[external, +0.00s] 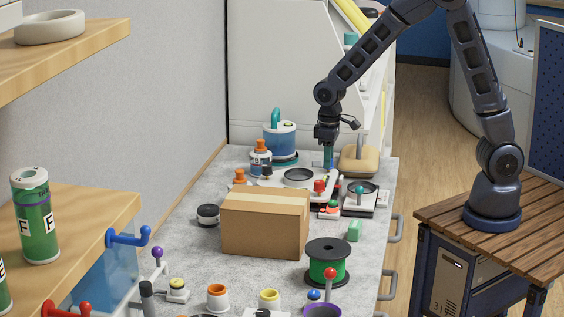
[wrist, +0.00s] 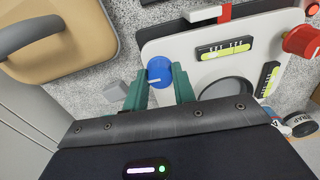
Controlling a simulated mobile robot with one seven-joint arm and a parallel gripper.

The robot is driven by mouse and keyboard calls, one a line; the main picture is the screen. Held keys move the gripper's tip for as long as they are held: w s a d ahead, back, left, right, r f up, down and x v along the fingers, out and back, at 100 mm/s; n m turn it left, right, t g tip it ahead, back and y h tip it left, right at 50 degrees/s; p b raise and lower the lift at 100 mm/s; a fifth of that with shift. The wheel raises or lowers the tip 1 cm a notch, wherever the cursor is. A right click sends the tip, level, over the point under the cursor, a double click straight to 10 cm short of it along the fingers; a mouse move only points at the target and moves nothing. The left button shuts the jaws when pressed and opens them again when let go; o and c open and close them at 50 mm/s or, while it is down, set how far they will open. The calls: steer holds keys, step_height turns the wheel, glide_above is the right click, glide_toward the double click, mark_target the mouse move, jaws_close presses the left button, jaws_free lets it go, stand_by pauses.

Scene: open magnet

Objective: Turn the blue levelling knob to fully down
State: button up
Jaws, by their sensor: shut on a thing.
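The blue levelling knob (wrist: 160,71) sits at the corner of a white plate (wrist: 205,72) in the wrist view. My gripper (wrist: 160,82) has its two green fingers on either side of the knob, shut on it. In the external view my gripper (external: 328,160) points straight down at the far end of the bench, and the knob cannot be made out there. The plate carries two yellow-green spirit levels, one (wrist: 223,49) near the knob and one (wrist: 267,80) farther right. A red knob (wrist: 302,41) stands at the plate's right side. The knob's pointer or marking is not readable.
A tan block with a grey handle (wrist: 60,40) lies close to the left of the knob. A cardboard box (external: 263,225) and a green spool (external: 328,262) stand nearer on the bench. A blue-and-white pot (external: 279,138) stands behind the plate.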

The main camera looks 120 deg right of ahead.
steer(key=m, duration=0.5)
steer(key=shift+m, duration=0.3)
steer(key=m, duration=0.5)
steer(key=shift+m, duration=0.3)
steer(key=m, duration=0.5)
steer(key=shift+s+m, duration=0.1)
steer(key=shift+m, duration=2.4)
steer(key=o, duration=1)
step_height(320, 180, up, 11)
